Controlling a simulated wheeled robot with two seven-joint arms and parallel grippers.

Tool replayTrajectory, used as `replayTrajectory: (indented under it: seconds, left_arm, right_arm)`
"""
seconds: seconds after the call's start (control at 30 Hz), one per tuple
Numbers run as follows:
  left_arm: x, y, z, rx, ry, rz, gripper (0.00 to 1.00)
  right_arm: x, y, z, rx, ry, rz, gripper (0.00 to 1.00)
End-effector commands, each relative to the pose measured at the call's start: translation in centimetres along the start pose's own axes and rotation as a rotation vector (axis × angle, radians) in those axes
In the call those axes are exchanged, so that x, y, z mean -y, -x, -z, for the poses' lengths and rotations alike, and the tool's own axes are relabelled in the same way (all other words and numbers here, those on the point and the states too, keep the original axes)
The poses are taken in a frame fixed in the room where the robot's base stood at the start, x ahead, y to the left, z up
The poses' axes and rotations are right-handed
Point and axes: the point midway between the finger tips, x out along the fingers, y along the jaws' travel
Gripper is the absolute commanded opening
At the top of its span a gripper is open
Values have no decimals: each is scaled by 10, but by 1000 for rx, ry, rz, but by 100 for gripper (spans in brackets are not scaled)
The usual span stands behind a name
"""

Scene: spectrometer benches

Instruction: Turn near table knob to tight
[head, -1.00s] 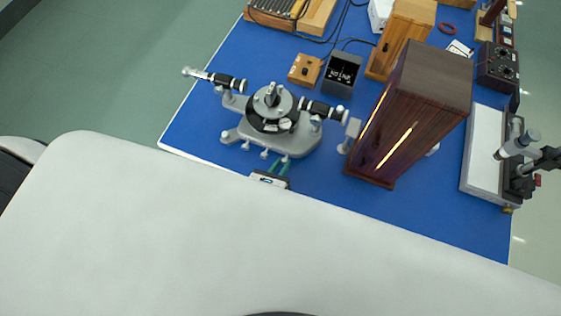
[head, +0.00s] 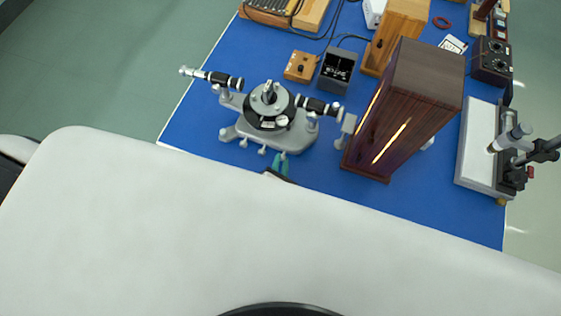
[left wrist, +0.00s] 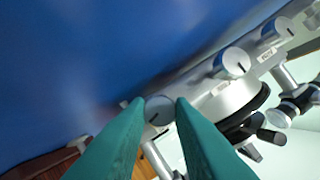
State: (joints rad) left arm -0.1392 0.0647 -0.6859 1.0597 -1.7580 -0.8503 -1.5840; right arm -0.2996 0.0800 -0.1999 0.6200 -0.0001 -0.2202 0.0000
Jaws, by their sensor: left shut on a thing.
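The grey spectrometer (head: 268,125) stands on the blue bench, with several small silver knobs along its near side. My left gripper (head: 280,160) reaches in at the rightmost of these near knobs (head: 283,155). In the left wrist view, the two teal fingers (left wrist: 160,103) are shut on a round silver knob (left wrist: 157,108), one on each side of it. A dark line shows on the knob's face. Two more silver knobs, a middle one (left wrist: 232,63) and a farther one (left wrist: 277,30), have small labels too blurred to read. My right gripper is not in view.
A tall dark wooden box (head: 415,95) with glowing slits stands right of the spectrometer. A small wooden box (head: 301,66) and a black box (head: 336,70) stand behind. The blue bench (head: 325,190) is bare near its front edge.

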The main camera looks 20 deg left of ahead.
Motion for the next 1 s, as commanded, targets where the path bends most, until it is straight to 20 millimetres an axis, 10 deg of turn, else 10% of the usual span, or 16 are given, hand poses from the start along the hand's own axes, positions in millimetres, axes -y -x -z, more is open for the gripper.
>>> replayTrajectory:
  seconds: [0.77, 0.8, 1.0]
  left_arm:
    - [-1, 0, 1, -2, -88, 36, 0]
    - [-1, 0, 1, -2, -88, 36, 28]
    - [-1, 0, 0, -1, -87, 36, 43]
  right_arm:
    - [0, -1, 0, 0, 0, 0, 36]
    - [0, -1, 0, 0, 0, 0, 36]
    - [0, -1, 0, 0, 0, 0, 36]
